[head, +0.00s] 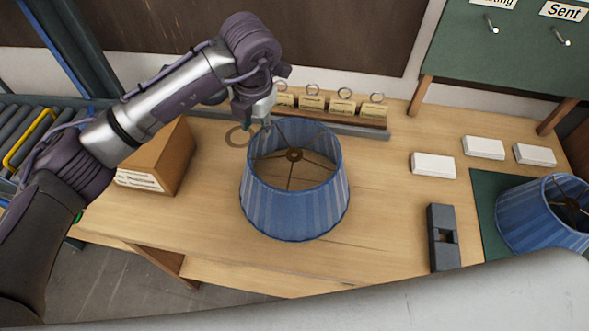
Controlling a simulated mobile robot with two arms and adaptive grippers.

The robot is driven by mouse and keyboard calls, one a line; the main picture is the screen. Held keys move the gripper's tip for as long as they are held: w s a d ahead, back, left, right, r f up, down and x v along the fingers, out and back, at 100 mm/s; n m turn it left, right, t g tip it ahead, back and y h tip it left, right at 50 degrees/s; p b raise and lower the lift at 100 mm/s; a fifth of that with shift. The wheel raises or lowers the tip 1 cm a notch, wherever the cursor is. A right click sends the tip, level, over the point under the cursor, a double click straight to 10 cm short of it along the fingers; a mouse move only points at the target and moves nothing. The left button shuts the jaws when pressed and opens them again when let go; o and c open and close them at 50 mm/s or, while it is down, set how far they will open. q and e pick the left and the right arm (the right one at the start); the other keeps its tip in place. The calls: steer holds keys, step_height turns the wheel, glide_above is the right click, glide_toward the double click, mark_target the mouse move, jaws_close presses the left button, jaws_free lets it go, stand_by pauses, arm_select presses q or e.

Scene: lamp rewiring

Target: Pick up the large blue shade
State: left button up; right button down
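A large blue pleated shade (295,212) stands upright on the wooden table in the middle of the head view. Its open top shows a dark wire spider with a central ring. My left gripper (264,118) points down at the far left part of the shade's top rim. The fingertips are small and partly lost against the rim, so I cannot tell whether they touch it or how wide they are. A second blue shade (545,225) sits on a green mat at the right, cut by the picture edge. My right gripper is out of view.
A wooden box (160,160) with a label stands left of the shade. A rack (345,119) with several tags and rings lies behind it. White blocks (433,165) and a dark grey holder (442,238) are to the right. A green cabinet (500,60) stands behind.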

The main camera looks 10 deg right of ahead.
mark_target(257, 137)
arm_select(q)
steer(key=f, duration=0.1)
steer(key=f+p, duration=0.2)
steer(key=shift+w+a+f, duration=0.1)
steer(key=shift+w+f, duration=0.15)
steer(key=shift+f, duration=0.1)
steer(key=shift+w+f, duration=0.1)
steer(key=shift+f, duration=0.45)
jaws_close()
